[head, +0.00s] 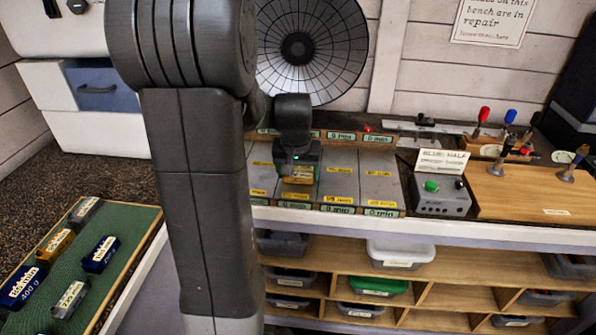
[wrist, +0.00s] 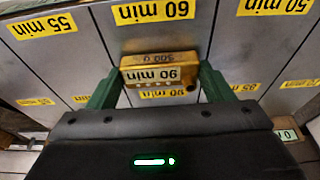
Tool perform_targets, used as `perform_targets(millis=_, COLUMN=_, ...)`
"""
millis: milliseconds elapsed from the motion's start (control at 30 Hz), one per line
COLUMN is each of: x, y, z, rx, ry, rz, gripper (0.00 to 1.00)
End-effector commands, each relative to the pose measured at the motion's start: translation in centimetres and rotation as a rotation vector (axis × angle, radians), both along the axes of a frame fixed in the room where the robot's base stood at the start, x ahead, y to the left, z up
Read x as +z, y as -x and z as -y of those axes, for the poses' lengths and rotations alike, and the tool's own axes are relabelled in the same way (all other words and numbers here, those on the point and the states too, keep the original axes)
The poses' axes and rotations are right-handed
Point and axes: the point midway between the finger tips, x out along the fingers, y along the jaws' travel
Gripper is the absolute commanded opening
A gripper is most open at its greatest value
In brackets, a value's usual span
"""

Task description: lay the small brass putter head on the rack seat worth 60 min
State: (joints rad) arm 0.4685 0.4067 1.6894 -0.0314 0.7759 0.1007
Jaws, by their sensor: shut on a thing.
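My gripper (wrist: 160,85) is shut on a brass putter head (wrist: 150,62). The brass block has a pale label that seems to read 90 min, with small weight marking above it. It is held over a grey rack seat whose yellow tag (wrist: 152,11) reads 60 min. I cannot tell if the block touches the seat. In the head view my gripper (head: 299,176) hangs over the grey rack (head: 341,187), left of its middle, with the brass block partly showing under it.
A green tray (head: 125,225) at lower left holds several putter heads, including another brass one (head: 55,245). Neighbouring seats look empty. A grey box with a green button (head: 442,198) stands right of the rack. A wooden board (head: 535,195) with upright tools lies farther right.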

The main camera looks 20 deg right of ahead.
Motion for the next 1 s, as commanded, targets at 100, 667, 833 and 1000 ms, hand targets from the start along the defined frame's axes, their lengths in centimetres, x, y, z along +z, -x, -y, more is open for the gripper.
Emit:
perform_targets(millis=100, x=-0.3, y=0.0, z=0.0, rx=0.000, ry=0.001, rz=0.001, gripper=0.42)
perform_targets(millis=667, x=0.7, y=0.1, z=-0.1, rx=0.000, ry=0.002, rz=0.003, gripper=0.96)
perform_targets(millis=833, x=3.7, y=0.7, z=-0.5, rx=0.000, ry=0.002, rz=0.006, gripper=0.96)
perform_targets(millis=1000, x=7.4, y=1.6, z=-1.0, rx=0.000, ry=0.002, rz=0.006, gripper=0.96)
